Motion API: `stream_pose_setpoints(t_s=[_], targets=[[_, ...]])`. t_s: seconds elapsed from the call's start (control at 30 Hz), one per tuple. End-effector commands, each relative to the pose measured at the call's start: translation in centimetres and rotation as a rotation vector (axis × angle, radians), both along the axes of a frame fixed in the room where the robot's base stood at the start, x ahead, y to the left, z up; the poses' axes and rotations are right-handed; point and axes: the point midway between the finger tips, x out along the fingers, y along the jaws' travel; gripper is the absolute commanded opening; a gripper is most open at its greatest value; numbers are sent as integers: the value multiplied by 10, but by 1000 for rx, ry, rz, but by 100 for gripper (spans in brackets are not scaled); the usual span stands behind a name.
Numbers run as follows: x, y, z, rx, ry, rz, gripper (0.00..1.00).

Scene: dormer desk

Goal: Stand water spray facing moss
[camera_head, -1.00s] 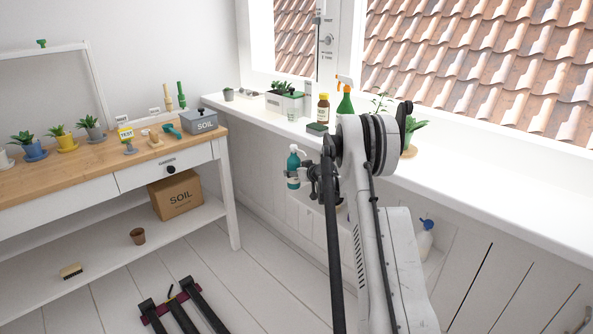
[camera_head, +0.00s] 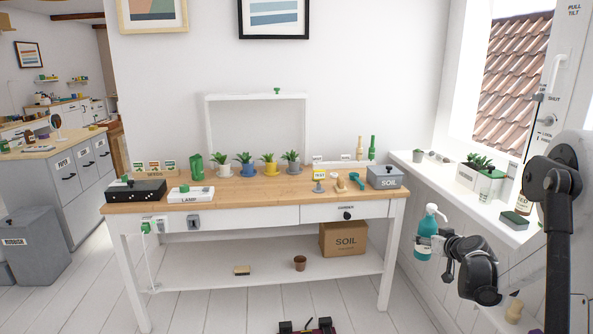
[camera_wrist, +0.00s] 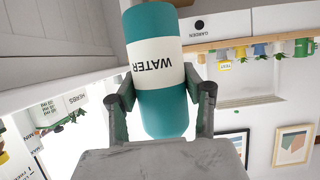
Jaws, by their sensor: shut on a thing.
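The water spray is a teal bottle with a white pump top (camera_head: 427,238) and a white band. It hangs upright in the air between the desk's right end and the window sill. My gripper (camera_head: 439,245) is shut around its body from the right. In the wrist view my two fingers (camera_wrist: 161,90) press both sides of the bottle (camera_wrist: 164,112), whose label reads WATER.
The white window sill (camera_head: 433,177) runs along the right, with a herbs box (camera_head: 468,176). A cardboard soil box (camera_head: 343,238) stands on the lower shelf. Floor in front is mostly clear.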

Motion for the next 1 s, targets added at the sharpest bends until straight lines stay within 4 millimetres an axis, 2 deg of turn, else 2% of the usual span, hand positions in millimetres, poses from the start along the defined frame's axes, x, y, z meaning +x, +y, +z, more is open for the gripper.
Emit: stream_pose_setpoints(t_s=[0.03,0.1,0.27,0.5,0.7,0.83,1.0], targets=[[-10,22,16,0,0,16,1],[-23,47,29,1,-1,34,1],[-57,102,58,0,-1,74,1],[-118,176,95,0,-2,134,1],[-157,213,112,0,-3,168,1],[-171,224,117,0,-4,179,1],[-176,228,117,1,-4,183,1]])
